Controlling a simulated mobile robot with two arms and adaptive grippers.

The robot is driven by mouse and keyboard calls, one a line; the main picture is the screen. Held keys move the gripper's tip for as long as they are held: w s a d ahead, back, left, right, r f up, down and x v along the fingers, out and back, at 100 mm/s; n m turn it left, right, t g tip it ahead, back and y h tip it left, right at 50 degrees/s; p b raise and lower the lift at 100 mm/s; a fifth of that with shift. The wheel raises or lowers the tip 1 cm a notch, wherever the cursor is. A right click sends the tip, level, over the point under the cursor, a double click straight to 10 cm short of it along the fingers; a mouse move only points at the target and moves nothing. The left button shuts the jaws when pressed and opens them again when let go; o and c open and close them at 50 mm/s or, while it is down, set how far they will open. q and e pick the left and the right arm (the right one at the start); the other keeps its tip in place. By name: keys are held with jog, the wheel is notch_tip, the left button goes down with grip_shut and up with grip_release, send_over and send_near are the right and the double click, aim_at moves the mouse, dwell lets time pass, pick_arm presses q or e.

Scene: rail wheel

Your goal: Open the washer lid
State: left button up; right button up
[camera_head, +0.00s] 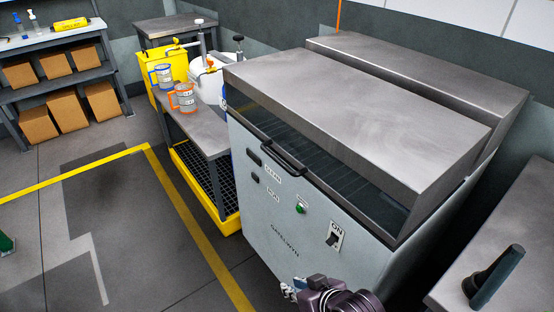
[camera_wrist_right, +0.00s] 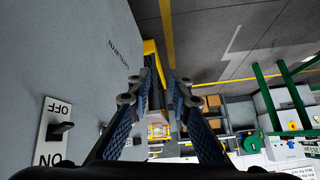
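The washer (camera_head: 290,235) is a pale grey cabinet with a brushed-metal top (camera_head: 350,95). Below the top's front edge runs a dark ribbed band, with a black bar handle (camera_head: 283,158) at its front. I cannot tell from this angle whether the lid is fully down. My right gripper (camera_head: 290,288) is low in front of the washer's front panel, below the handle and apart from it. In the right wrist view my right gripper (camera_wrist_right: 157,78) has its fingers apart with nothing between them. My left gripper is not in view.
The front panel has a green button (camera_head: 300,208) and an ON switch (camera_head: 334,236). A table with orange and blue jugs (camera_head: 182,98) stands left of the washer. A metal table with a black object (camera_head: 497,277) is at right. Floor at left is largely clear.

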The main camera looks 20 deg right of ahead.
jog(key=w+a+r+m+t+y, duration=0.1)
jog(key=w+a+r+t+y, duration=0.2)
jog(key=w, duration=0.6)
jog(key=m+t+h, duration=0.3)
jog(key=m+t, duration=0.3)
jog(key=t, duration=0.5)
send_near(277, 157)
jog(key=w, duration=0.3)
jog(key=shift+g, duration=0.3)
jog(key=shift+r+p+x, duration=0.15)
jog(key=shift+p+x, duration=0.1)
jog(key=shift+x, duration=1.5)
jog(key=shift+r+p+x, duration=0.15)
jog(key=shift+p+x, duration=0.1)
jog(key=shift+x, duration=1.5)
jog(key=shift+s+a, duration=0.15)
grip_shut()
